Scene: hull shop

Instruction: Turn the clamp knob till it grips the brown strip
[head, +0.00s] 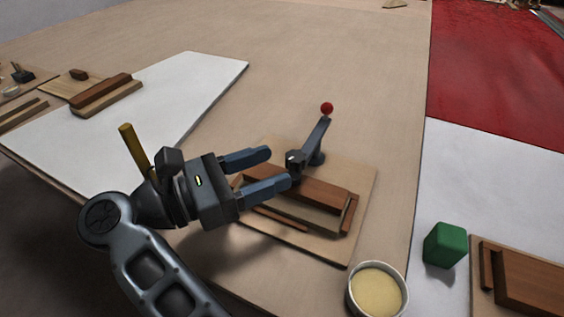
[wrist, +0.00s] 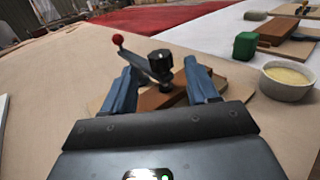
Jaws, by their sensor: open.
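A dark clamp (head: 316,148) with a red ball on its raised lever stands on a pale board (head: 365,180). Its dark knob (head: 295,160) is at the lower left end of the clamp arm; the knob also shows in the wrist view (wrist: 160,60). A brown strip (head: 315,194) lies in the wooden fixture below the clamp, partly hidden by my gripper. My gripper (head: 280,168) is open, its two blue fingers pointing at the knob. In the wrist view the knob appears between and beyond the fingertips, with no visible contact. Whether the knob's underside touches the strip is hidden.
A bowl of yellowish stuff (head: 377,292) stands near the board's front right corner. A green block (head: 445,245) and another wooden fixture (head: 525,280) are further right. Another fixture (head: 105,95) lies far left on a white sheet. The table behind the clamp is clear.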

